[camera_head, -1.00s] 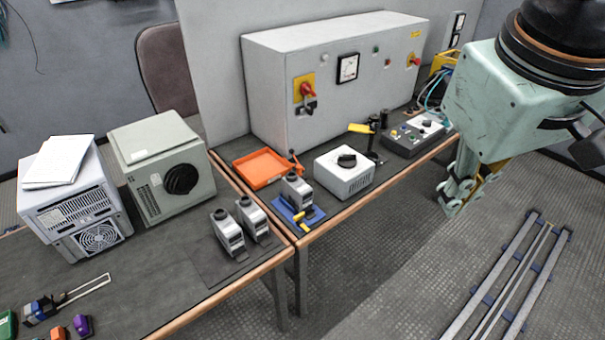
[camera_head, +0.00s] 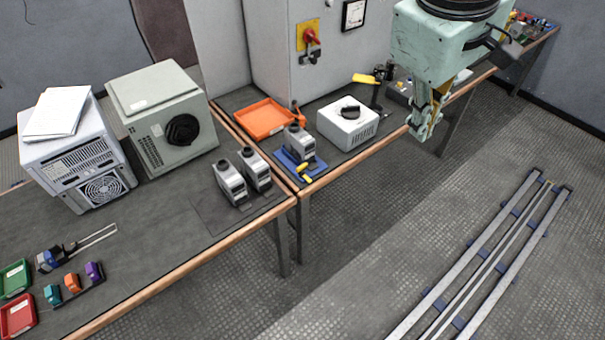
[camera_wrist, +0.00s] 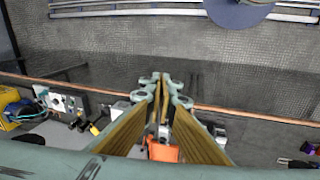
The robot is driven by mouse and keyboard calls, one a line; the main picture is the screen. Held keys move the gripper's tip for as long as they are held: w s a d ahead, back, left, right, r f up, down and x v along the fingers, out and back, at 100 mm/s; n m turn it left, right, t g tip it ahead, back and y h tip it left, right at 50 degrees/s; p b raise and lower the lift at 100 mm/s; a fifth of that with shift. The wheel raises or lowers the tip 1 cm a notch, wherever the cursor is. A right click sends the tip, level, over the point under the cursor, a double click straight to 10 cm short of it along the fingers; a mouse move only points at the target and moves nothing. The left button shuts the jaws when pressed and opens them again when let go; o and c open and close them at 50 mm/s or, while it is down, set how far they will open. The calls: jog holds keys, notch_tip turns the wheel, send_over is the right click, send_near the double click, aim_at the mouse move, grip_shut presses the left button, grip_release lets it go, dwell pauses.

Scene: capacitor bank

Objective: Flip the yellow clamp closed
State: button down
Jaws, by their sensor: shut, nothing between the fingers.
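A blue fixture (camera_head: 290,162) on the bench holds a grey capacitor-like unit (camera_head: 299,143), and a small yellow handle (camera_head: 304,169) lies low at its front. Another yellow handle (camera_head: 365,79) sticks out sideways from a black stand behind the white box. I cannot tell for sure which of these is the named clamp. My gripper (camera_head: 420,132) is shut and empty. It hangs in the air at the right, in front of the bench edge and apart from both handles. Its fingertips meet in the wrist view (camera_wrist: 163,88).
A white box with a black knob (camera_head: 348,122) and an orange tray (camera_head: 262,118) stand near the blue fixture. Two grey units (camera_head: 230,182) stand on a dark mat to the left. A large grey cabinet (camera_head: 285,60) backs the bench. The floor in front is clear beside metal rails (camera_head: 480,265).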

aim_at(305, 174)
jog(key=w+a+f+n+h, duration=0.1)
jog(key=w+a+f+n, duration=0.8)
jog(key=w+a+f, duration=0.5)
jog(key=w+a+f+n, duration=0.2)
jog(key=a+f+n, duration=0.3)
jog(key=f, duration=0.5)
jog(key=w+a+f+n+p, duration=0.1)
jog(key=w+a+f+n, duration=0.1)
jog(key=a+f+n, duration=0.3)
jog(key=shift+a+f+p, duration=0.3)
jog(key=shift+a+f, duration=1.95)
jog(key=shift+f, duration=0.85)
jog(key=shift+f, duration=0.15)
jog(key=b+x, duration=0.3)
jog(key=x, duration=0.7)
jog(key=shift+w+d, duration=0.15)
jog(key=shift+w+d+r, duration=0.2)
jog(key=shift+w+d, duration=0.4)
jog(key=shift+d, duration=0.1)
jog(key=shift+w+d, duration=0.65)
jog(key=shift+d, duration=0.1)
